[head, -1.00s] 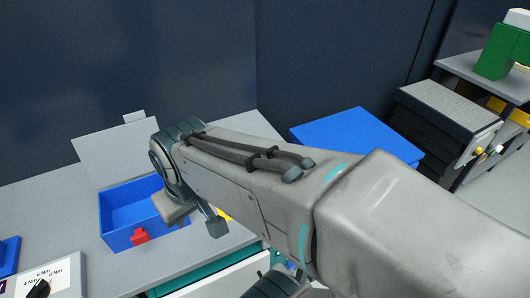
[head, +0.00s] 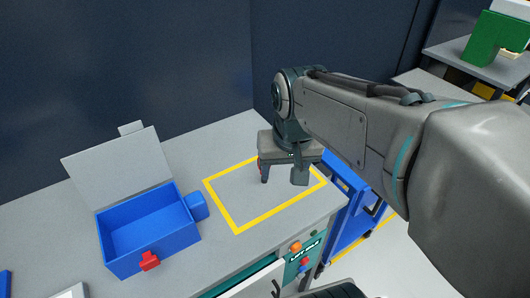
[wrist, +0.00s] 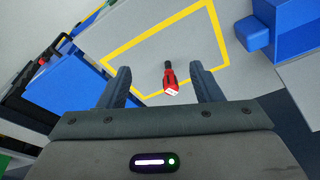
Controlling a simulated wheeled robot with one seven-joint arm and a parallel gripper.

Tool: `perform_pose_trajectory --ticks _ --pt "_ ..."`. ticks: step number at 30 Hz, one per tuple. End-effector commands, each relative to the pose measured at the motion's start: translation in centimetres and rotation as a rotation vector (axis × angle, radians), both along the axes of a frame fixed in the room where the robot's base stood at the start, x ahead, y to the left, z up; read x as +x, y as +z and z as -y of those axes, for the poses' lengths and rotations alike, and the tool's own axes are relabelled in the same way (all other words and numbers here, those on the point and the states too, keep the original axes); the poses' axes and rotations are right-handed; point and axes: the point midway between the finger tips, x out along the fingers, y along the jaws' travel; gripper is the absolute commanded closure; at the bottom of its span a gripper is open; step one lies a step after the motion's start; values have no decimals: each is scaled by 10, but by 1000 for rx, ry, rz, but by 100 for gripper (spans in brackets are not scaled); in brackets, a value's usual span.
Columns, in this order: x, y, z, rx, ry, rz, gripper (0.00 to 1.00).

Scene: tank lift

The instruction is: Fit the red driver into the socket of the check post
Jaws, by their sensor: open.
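The red driver (wrist: 169,82), with a red handle and a dark shaft end, shows in the wrist view between my two fingers, over the grey bench inside a yellow outline. Only a sliver of red shows in the head view, at my left finger. My gripper (head: 282,177) is open above the yellow-outlined area. In the wrist view its fingers (wrist: 160,75) stand apart on either side of the driver, with gaps to both sides. I cannot make out the check post or its socket in the current frames.
A blue box (head: 165,249) with a raised grey lid and red latch stands left of the yellow outline (head: 240,231). A panel with knobs (head: 303,257) is at the bench front. A blue cart (head: 343,244) stands right of the bench.

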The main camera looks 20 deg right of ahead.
Motion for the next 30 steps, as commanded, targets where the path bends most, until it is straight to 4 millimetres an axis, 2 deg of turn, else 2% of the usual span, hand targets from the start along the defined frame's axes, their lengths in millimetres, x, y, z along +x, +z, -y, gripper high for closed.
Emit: perform_pose_trajectory --ticks 1,3,9,15,18,23,30 --pt "19 0 0 8 -40 -24 41" --pt "43 3 0 21 -108 -58 41" --pt "110 3 0 44 -294 -144 41" --pt "153 -5 0 51 -423 -202 41" --pt "164 -7 0 52 -457 -216 41" --pt "170 -20 -1 52 -476 -226 41" --pt "168 -67 -1 51 -475 -227 41"
